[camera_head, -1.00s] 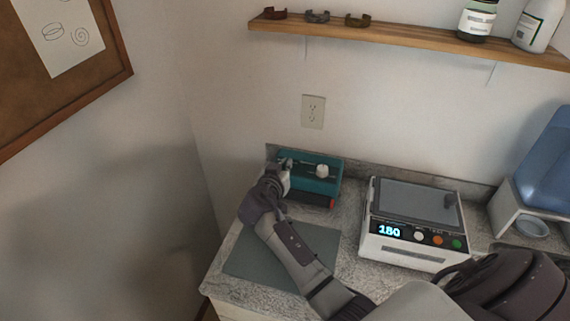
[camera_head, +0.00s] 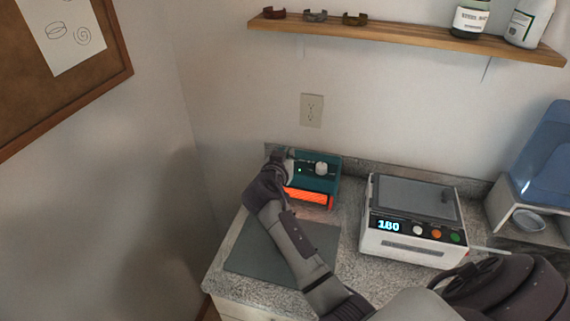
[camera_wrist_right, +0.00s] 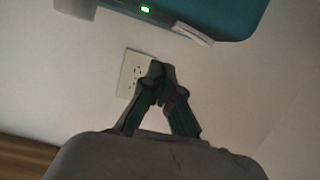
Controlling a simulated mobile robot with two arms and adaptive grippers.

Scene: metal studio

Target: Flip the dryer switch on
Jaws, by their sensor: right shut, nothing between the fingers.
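The dryer, a teal box (camera_head: 329,184), stands at the back of the counter against the wall. Its front opening glows orange, a small green light is lit on its panel, and a white knob (camera_head: 321,168) sits on top right. My right gripper (camera_head: 284,158) is at the dryer's left end, its fingers largely hidden by my own wrist. In the right wrist view the shut, empty fingers (camera_wrist_right: 158,75) are below the teal body (camera_wrist_right: 225,12). That view shows the lit green light and a pale lever-like part (camera_wrist_right: 190,31) beside it, apart from the fingertips. My left gripper is not in view.
A white device (camera_head: 412,245) with a display and coloured buttons stands right of the dryer. A grey mat (camera_head: 265,255) lies in front. A blue-tank dispenser (camera_head: 545,160) is at far right. A wall shelf (camera_head: 400,36) holds bottles; an outlet (camera_head: 311,110) sits below it.

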